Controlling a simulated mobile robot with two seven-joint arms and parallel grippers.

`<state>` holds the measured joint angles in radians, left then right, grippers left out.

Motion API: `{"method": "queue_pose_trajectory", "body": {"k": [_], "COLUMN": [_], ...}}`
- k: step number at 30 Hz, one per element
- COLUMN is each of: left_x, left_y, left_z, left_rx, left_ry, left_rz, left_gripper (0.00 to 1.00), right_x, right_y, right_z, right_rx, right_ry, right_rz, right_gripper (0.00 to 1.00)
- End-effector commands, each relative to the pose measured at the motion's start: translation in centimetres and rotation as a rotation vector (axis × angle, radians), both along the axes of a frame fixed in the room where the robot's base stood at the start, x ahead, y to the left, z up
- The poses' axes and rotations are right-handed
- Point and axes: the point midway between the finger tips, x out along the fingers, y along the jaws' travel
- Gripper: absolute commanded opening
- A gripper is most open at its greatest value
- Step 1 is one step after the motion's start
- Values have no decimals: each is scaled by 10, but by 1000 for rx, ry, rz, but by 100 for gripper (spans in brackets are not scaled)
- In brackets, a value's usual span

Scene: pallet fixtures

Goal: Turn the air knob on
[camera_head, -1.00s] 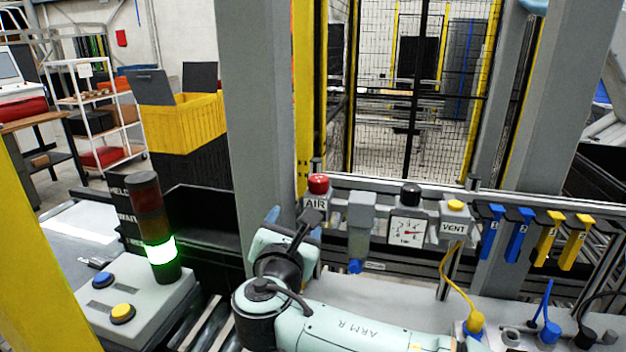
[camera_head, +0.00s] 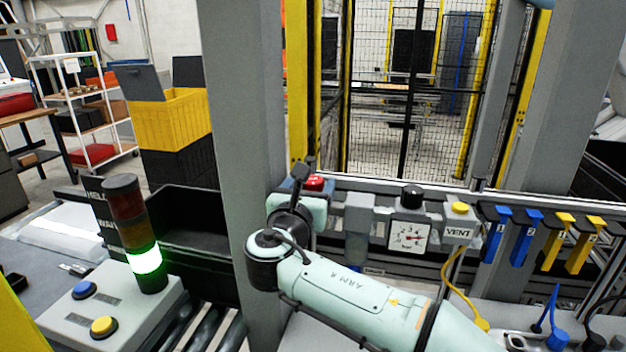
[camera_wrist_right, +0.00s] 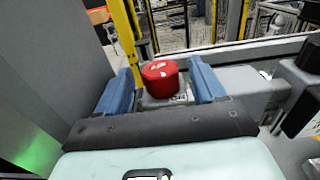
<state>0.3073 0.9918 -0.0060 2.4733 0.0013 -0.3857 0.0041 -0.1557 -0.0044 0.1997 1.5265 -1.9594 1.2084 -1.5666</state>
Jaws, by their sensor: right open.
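The red air knob (camera_head: 315,183) sits on top of the air unit, left of the gauge on the rail. My right gripper (camera_head: 302,170) is just in front of it and hides the AIR label and part of the knob. In the right wrist view the red knob (camera_wrist_right: 160,76) shows between and slightly beyond the two blue fingertips of my open right gripper (camera_wrist_right: 163,82). There is a gap on both sides, and nothing is held. My left gripper is not in view.
A gauge (camera_head: 409,236) with a black knob (camera_head: 412,196) and a VENT unit with a yellow button (camera_head: 460,208) stand to the right. A grey post (camera_head: 245,140) rises close at the left. A lit green stack light (camera_head: 144,262) stands on a button box.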

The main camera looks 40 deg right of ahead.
Motion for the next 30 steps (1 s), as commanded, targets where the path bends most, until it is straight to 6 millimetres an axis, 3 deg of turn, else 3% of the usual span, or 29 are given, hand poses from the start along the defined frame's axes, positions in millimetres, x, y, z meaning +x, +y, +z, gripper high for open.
{"method": "queue_pose_trajectory", "body": {"k": [6,16,21,30], "left_x": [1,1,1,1], "left_y": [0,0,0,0], "left_z": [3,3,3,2], "left_rx": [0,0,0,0], "left_ry": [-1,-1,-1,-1], "left_rz": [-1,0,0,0], "left_gripper": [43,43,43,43], "right_x": [14,15,15,14], "right_y": [-17,-19,-19,-20], "right_z": [0,0,0,0], "right_rx": [0,0,0,0], "right_ry": [0,0,0,-1], "right_rz": [-1,0,0,29], "right_gripper": [69,69,17,17]}}
